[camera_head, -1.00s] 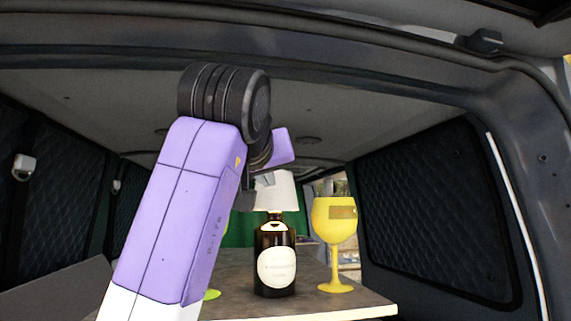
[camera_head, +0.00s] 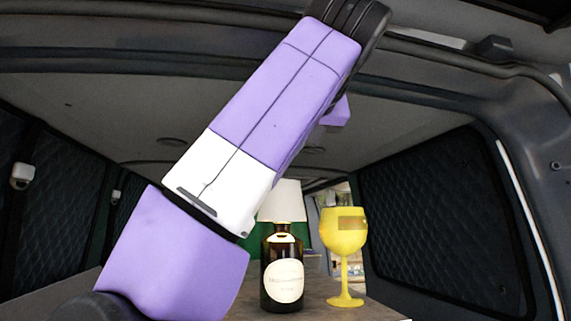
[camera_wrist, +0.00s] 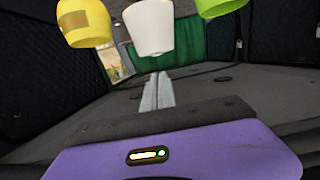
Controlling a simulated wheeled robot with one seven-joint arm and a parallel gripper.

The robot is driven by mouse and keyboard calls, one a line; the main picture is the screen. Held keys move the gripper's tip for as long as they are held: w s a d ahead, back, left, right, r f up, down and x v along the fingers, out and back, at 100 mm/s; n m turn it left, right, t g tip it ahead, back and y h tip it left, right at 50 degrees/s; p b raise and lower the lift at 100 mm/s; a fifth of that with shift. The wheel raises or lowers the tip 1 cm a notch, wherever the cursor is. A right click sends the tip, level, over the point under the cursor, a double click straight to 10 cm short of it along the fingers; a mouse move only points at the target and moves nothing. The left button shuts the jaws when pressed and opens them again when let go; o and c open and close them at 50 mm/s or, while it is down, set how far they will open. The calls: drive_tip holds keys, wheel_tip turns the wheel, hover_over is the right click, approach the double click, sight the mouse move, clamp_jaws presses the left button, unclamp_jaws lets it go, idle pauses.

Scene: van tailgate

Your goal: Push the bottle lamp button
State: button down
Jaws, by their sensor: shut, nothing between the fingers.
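The bottle lamp has a dark brown bottle (camera_head: 283,250) with a round pale label and a white shade (camera_head: 284,200). It stands upright on the table in the head view. In the wrist view, which looks upside down, only its shade (camera_wrist: 150,27) shows, at the top centre. My gripper (camera_wrist: 158,78) is shut and empty, its fingers pointing toward the shade and apart from it in the picture. In the head view my arm hides the fingers; the purple hand part shows above the lamp. I cannot make out the button in either view.
A yellow goblet (camera_head: 344,240) stands right of the lamp; it also shows in the wrist view (camera_wrist: 84,22). A green glass (camera_wrist: 218,6) is on the lamp's other side, hidden by my arm in the head view. The grey table top (camera_head: 370,311) shows little. Dark quilted van walls (camera_head: 430,220) enclose it.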

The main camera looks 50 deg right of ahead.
drive_tip(key=p+x, duration=0.3)
drive_tip(key=x, duration=0.6)
drive_tip(key=shift+w+d+p, duration=0.2)
drive_tip(key=shift+w+p, duration=0.05)
drive_tip(key=shift+p, duration=0.05)
drive_tip(key=shift+w+f, duration=0.1)
